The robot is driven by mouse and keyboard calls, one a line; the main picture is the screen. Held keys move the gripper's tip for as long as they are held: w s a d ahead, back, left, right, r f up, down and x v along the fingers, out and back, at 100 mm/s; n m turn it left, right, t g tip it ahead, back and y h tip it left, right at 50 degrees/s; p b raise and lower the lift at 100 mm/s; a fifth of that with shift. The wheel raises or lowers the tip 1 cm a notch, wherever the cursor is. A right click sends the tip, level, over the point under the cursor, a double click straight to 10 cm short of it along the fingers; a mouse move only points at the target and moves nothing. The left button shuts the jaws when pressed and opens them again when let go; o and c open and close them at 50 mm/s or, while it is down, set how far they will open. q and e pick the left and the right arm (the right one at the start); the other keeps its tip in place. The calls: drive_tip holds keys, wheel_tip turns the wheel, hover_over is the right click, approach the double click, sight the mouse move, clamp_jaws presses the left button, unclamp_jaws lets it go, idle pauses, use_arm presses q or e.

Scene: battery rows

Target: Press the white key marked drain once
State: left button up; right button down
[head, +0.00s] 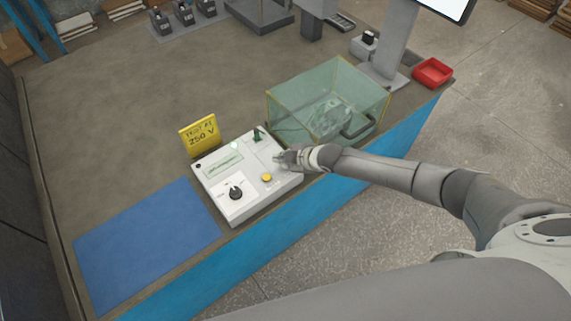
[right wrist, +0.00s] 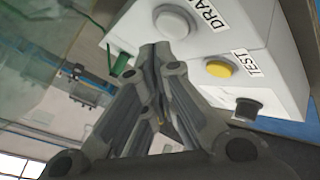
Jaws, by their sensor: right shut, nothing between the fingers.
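The white key (right wrist: 173,22) is a round button on the white tester box (head: 218,200). The label beside it reads "DRA" before the picture cuts it off. In the head view my right gripper hides the key's spot. My right gripper (head: 279,158) comes in from the right over the box's right part, shut and empty. In the right wrist view its closed fingertips (right wrist: 156,52) appear just below the white key; I cannot tell whether they touch it. A yellow button (right wrist: 218,68) marked TEST sits beside it and also shows in the head view (head: 266,178). My left gripper is not in view.
The box also bears a black knob (head: 236,191), a display (head: 222,164) and a green connector (head: 257,135). A clear, yellow-edged case (head: 298,112) stands close behind. A yellow sign (head: 200,136) reads 250 V. A blue mat (head: 145,245) lies left. A red tray (head: 432,72) sits far right.

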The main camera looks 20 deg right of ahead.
sight(284, 167)
drive_tip(key=shift+f, duration=0.1)
drive_tip(key=shift+f+b, duration=0.35)
drive_tip(key=shift+b, duration=0.1)
drive_tip(key=shift+f+b, duration=0.4)
drive_tip(key=shift+f, duration=0.05)
idle(0.6)
drive_tip(key=shift+r, duration=0.1)
drive_tip(key=shift+r+p, duration=0.7)
drive_tip(key=shift+r, duration=0.1)
wheel_tip(284, 167, up, 5)
drive_tip(key=p, duration=0.4)
idle(0.4)
